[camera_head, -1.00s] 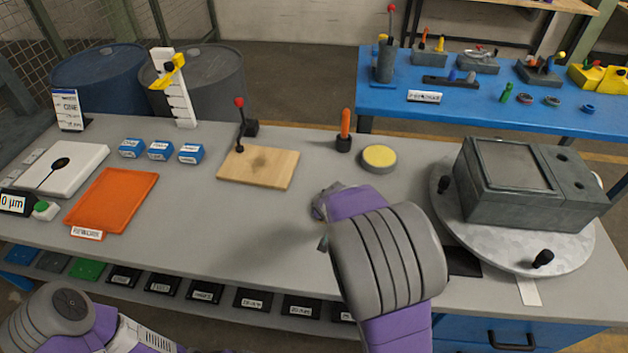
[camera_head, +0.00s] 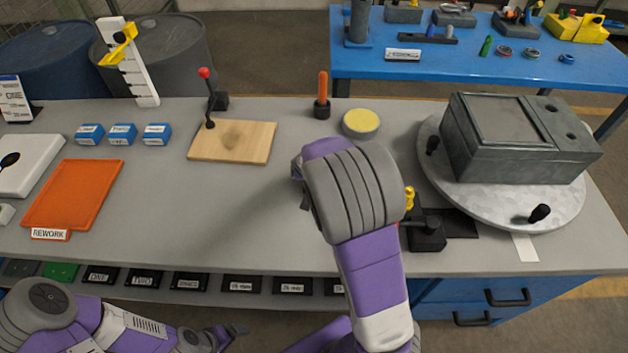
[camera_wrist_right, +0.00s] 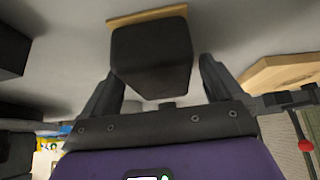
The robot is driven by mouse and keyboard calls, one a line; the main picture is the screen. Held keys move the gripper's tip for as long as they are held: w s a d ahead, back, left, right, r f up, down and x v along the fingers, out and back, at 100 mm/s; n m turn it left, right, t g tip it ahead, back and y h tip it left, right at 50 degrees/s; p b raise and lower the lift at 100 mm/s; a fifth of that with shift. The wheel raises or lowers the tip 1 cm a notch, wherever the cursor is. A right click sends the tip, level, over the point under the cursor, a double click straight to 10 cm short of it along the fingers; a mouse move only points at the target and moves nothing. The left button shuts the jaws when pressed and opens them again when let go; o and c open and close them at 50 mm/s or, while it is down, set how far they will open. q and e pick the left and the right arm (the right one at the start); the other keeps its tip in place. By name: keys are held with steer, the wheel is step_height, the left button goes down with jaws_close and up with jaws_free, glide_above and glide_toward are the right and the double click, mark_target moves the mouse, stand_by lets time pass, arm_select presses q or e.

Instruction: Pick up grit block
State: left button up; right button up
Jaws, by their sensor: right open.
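A dark block with a tan strip along one edge (camera_wrist_right: 152,58), which looks like the grit block, is in the right wrist view. It sits between the fingers of my right gripper (camera_wrist_right: 160,88), near their tips. The fingers are open, with one on each side of the block; I cannot tell whether either touches it.
A wooden board (camera_head: 232,142) with a red-knobbed lever lies left of my right arm. A yellow-topped disc (camera_head: 361,123) and orange-handled tool (camera_head: 322,95) stand behind it. A grey box on a turntable (camera_head: 500,190) and a black fixture (camera_head: 428,234) are to the right.

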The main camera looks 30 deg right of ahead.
steer(key=c, duration=1.3)
step_height(320, 180, up, 10)
steer(key=p, duration=0.5)
